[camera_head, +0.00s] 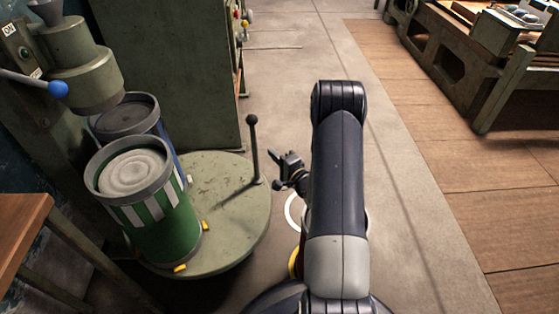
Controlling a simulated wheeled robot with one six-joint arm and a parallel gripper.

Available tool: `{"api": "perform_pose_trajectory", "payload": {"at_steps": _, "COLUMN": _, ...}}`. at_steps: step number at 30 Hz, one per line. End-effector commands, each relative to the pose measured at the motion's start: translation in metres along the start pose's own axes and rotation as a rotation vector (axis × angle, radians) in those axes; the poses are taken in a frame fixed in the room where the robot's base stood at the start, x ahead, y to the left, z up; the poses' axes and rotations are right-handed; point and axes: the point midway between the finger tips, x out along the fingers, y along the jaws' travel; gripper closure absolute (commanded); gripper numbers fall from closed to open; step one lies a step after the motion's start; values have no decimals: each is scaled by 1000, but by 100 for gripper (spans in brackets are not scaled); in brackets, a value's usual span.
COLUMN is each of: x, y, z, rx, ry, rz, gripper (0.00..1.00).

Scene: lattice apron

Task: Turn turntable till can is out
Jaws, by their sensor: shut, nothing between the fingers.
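The turntable (232,219) is a round grey-green disc at the left. A green and white striped can (165,226) stands upright on its front left part, between small yellow blocks (181,268). A second, blue-banded can (128,118) stands behind it, under the machine head (78,70); its lower part is hidden. A dark upright handle with a ball top (253,150) rises from the turntable's right edge. My gripper (284,171) is shut and empty, just right of the handle and apart from it as far as I can tell. My arm hides part of the floor behind it.
A green cabinet (170,70) stands behind the turntable. A lever with a blue knob (58,89) sticks out from the machine. A wooden table (22,225) is at the lower left. A workbench (480,60) stands at the upper right. The floor between is clear.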

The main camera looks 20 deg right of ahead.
Motion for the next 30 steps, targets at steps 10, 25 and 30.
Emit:
{"api": "perform_pose_trajectory", "payload": {"at_steps": 10, "x": 67, "y": 2, "z": 0, "rx": -2, "ry": -1, "rz": -2, "gripper": 100}}
{"api": "perform_pose_trajectory", "payload": {"at_steps": 25, "x": 85, "y": 0, "z": 0, "rx": -1, "ry": 1, "rz": 1, "gripper": 100}}
{"api": "perform_pose_trajectory", "payload": {"at_steps": 30, "x": 88, "y": 0, "z": -2, "rx": 0, "ry": -9, "rz": -2, "gripper": 100}}
